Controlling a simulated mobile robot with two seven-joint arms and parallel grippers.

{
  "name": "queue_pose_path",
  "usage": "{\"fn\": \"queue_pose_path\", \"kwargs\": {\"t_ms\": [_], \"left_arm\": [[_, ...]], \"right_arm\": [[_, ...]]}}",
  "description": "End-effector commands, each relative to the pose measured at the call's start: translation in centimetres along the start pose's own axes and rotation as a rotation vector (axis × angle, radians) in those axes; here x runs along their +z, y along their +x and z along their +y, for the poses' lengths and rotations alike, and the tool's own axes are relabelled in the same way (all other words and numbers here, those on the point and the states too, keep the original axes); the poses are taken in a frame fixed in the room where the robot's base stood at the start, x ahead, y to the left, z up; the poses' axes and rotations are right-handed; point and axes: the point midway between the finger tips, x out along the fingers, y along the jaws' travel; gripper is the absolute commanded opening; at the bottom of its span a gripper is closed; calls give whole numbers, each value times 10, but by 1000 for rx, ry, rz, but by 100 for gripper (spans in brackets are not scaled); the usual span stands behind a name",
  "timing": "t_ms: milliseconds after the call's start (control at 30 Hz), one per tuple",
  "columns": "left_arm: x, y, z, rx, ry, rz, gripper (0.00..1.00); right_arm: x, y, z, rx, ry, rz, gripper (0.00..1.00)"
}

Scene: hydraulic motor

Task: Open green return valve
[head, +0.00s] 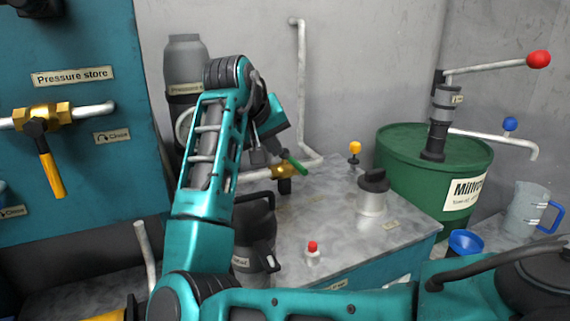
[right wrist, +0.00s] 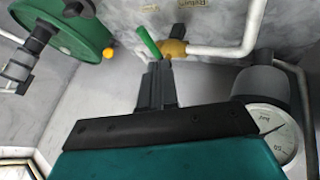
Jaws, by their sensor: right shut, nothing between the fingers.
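The green return valve has a green lever handle (head: 295,163) on a brass body (head: 286,171), set in a white pipe by the wall behind the metal-topped bench. My right gripper (head: 268,154) is shut and empty, close beside the handle on its left in the head view. In the right wrist view, the shut fingers (right wrist: 158,68) point toward the green handle (right wrist: 148,41) and the brass body (right wrist: 174,48). Whether they touch the valve I cannot tell. My right arm hides part of the pipe. My left gripper is not in view.
A yellow-knobbed part (head: 355,148), a dark-capped metal canister (head: 373,195) and a red-topped part (head: 312,252) stand on the bench (head: 330,225). A green drum (head: 400,165) with a red-knobbed pump lever stands right. A pressure gauge (right wrist: 272,131) shows near my right wrist.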

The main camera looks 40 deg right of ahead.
Motion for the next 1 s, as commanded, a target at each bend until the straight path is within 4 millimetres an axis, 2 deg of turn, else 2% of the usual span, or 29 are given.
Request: {"fn": "queue_pose_path", "kwargs": {"t_ms": [167,400,600,800,1000], "left_arm": [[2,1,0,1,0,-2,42],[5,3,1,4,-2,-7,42],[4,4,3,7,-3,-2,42],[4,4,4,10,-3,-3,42],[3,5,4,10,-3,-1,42]], "right_arm": [[1,15,0,0,-1,-3,0],[1,58,0,-1,0,-2,0],[1,87,0,1,-1,-1,0],[0,100,0,1,0,1,0],[0,100,0,1,0,0,0]]}}
